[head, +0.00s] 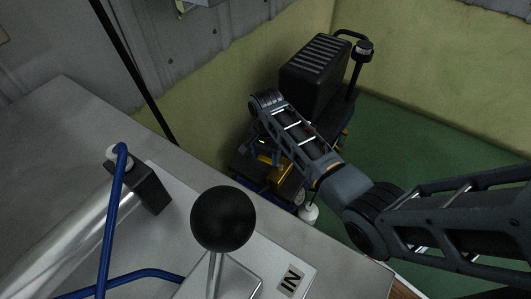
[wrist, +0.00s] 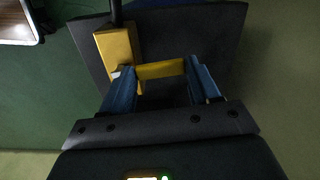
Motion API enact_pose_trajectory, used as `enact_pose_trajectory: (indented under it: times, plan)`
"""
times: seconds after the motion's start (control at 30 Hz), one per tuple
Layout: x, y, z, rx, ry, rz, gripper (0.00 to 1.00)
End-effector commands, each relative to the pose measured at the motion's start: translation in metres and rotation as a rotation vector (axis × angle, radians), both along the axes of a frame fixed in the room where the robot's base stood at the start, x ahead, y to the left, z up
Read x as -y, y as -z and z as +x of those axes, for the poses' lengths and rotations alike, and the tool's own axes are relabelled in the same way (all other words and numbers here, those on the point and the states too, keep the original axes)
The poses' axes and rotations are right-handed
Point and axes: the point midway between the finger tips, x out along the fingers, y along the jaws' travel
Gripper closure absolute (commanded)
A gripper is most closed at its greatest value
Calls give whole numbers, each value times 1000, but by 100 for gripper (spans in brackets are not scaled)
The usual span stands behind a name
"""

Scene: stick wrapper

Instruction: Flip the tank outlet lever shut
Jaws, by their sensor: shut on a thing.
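My gripper (wrist: 160,73) has its two blue fingers on either side of a yellow bar (wrist: 160,69) in the wrist view. The bar, which looks like the lever, spans the gap crosswise between the fingertips, and the jaws are shut on it. A yellow block (wrist: 114,46) sits just left of the bar, at the foot of a dark upright rod. In the head view a yellow part (head: 281,173) shows low beside my arm, beyond the counter edge. My gripper's fingers are hard to make out there, and my arm hides part of the area.
A grey metal counter (head: 60,130) fills the near left, with a black ball-topped lever (head: 223,219), an "IN" label (head: 290,281) and blue tubing (head: 108,220). A black ribbed box (head: 315,75) stands behind my arm. The green floor (head: 430,150) is open at right.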

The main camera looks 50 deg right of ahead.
Motion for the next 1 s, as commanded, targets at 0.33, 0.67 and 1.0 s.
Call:
enact_pose_trajectory:
  times: [0.33, 0.67, 1.0]
  plan:
    - [6, -1, 1, -2, 116, -1, 94]
    - [6, 0, 1, -1, 116, 0, 28]
    - [6, 0, 1, -1, 114, 0, 13]
